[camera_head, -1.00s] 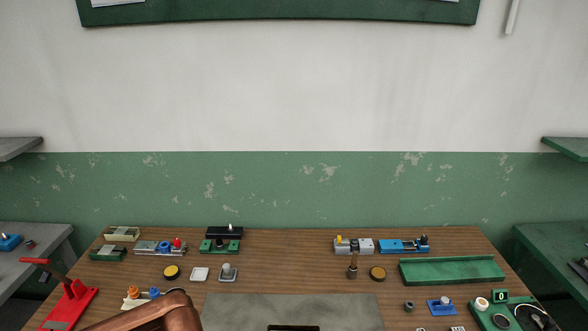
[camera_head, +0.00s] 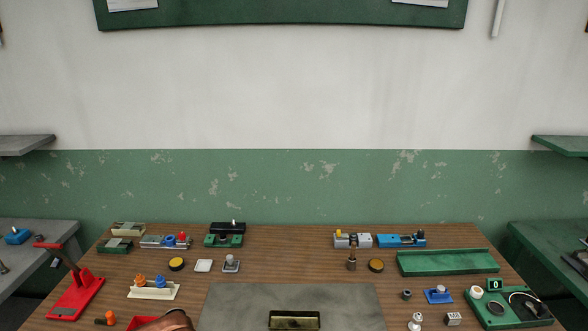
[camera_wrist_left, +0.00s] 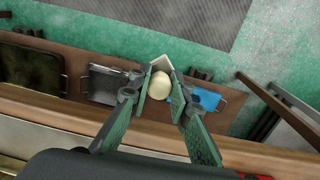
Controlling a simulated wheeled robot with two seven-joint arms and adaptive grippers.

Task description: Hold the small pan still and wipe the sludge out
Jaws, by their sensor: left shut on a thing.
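A dark-rimmed rectangular pan (camera_head: 294,328) with a shiny olive-brown inside shows at the bottom edge of the head view, by a grey mat (camera_head: 240,300). In the left wrist view a dark pan with an olive inside (camera_wrist_left: 30,78) lies at the left, a grey tray (camera_wrist_left: 103,85) beside it. I cannot tell which is the small pan. My left gripper (camera_wrist_left: 159,76) is shut on a cream round knob (camera_wrist_left: 160,86); what lies under the knob is mostly hidden. Only a copper-coloured part of my left arm shows in the head view. My right gripper is out of view.
A blue tray (camera_wrist_left: 207,99) lies right of the knob in the wrist view. On the wooden table, a green tray (camera_head: 448,262), a red lever stand (camera_head: 76,300) and several small fixtures stand around the mat. The visible mat is mostly clear.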

